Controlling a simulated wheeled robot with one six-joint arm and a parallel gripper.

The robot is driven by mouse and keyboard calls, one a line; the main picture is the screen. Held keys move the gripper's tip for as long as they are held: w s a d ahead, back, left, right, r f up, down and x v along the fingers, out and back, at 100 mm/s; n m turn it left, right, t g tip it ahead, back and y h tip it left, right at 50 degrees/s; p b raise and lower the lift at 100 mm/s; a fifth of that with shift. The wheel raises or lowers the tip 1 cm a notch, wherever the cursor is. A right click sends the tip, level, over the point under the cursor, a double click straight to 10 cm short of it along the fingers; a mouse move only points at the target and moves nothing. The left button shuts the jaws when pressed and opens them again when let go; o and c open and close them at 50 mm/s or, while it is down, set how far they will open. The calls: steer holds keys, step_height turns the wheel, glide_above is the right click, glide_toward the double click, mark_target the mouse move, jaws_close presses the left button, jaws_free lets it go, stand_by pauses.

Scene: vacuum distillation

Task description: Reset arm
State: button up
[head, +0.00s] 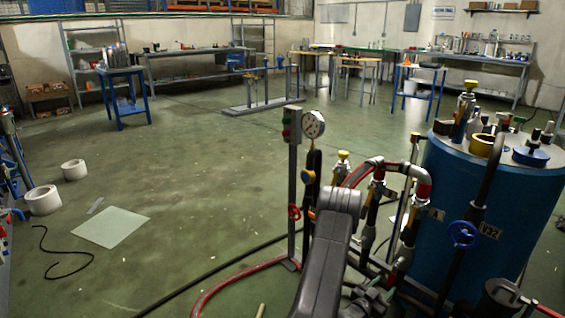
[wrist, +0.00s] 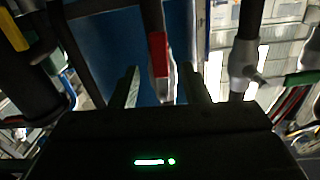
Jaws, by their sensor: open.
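My gripper (wrist: 158,80) shows in the wrist view with its two fingers apart. The gap between them holds no gripped object. A red-ended handle or pipe part (wrist: 158,52) shows beyond the gap, in front of a blue surface (wrist: 112,40). I cannot tell how far it is from the fingers. In the head view my dark arm (head: 328,255) rises from the bottom edge, beside the pipework. I cannot make out the gripper there.
A blue tank (head: 470,205) with valves and pipes stands close at right. A gauge (head: 313,125) and a post with buttons (head: 292,135) stand close by. Hoses cross the floor. The green floor (head: 200,170) at left centre is mostly open, with white rolls (head: 43,200) and a sheet (head: 112,227).

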mark_target(390, 278)
steer(key=b+x, duration=0.1)
steer(key=x, duration=0.4)
steer(key=shift+w+d, duration=0.25)
steer(key=shift+d, duration=0.05)
steer(key=shift+a, duration=0.15)
steer(key=p+v, duration=0.3)
steer(key=v, duration=1.1)
steer(key=b+x, duration=0.2)
steer(key=x, duration=1.2)
steer(key=shift+w+r, duration=0.1)
steer(key=shift+r, duration=0.05)
steer(key=shift+w+a+m+p, duration=0.15)
steer(key=shift+m+p, duration=0.05)
steer(key=shift+m, duration=0.4)
steer(key=shift+w+a+m+p, duration=0.15)
steer(key=shift+m+p, duration=0.05)
steer(key=shift+m, duration=0.4)
